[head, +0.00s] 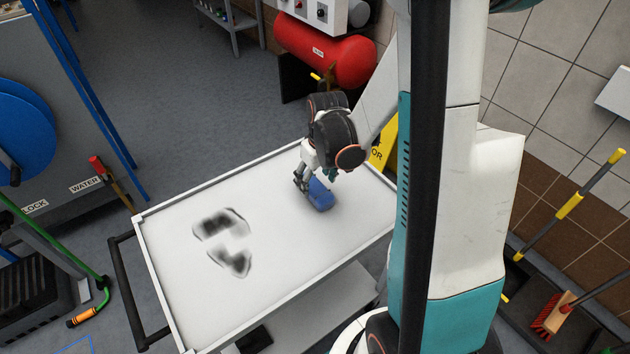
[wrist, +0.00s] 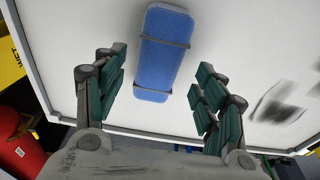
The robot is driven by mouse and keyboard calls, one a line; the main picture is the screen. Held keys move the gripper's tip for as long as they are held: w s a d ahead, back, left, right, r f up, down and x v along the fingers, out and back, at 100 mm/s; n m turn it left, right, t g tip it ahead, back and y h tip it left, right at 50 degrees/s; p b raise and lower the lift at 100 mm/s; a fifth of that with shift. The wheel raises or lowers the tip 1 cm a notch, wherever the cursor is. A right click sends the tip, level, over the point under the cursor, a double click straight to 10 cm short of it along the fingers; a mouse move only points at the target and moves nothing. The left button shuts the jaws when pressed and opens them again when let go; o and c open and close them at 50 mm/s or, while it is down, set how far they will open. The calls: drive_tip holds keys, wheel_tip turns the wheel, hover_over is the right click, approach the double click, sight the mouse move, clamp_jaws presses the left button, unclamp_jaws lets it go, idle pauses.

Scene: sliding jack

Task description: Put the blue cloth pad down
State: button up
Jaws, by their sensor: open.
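The blue cloth pad (head: 320,195) lies on the white top of the cart (head: 285,235), toward its right half. In the wrist view the blue pad (wrist: 163,52) shows as a long rounded block with two dark bands across it. My gripper (head: 304,181) is at the pad in the head view and hides part of it. In the wrist view my gripper (wrist: 160,85) is open, with its fingers spread to either side of the pad's near end and apart from it. Dark smudges (head: 222,240) mark the cart top left of the pad; some smudges also show in the wrist view (wrist: 278,102).
The cart top has a raised pale rim and a dark handle (head: 130,290) at its left end. A red tank (head: 325,50) stands behind the cart. A yellow sign (head: 383,145) is beside the cart's far right edge. Brooms (head: 555,312) stand at the right.

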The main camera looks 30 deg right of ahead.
sight(319, 191)
wheel_tip(319, 191, up, 9)
drive_tip(key=s+p, duration=0.1)
drive_tip(key=p, duration=0.1)
drive_tip(key=shift+s+r+p, duration=0.2)
drive_tip(key=shift+p, duration=0.15)
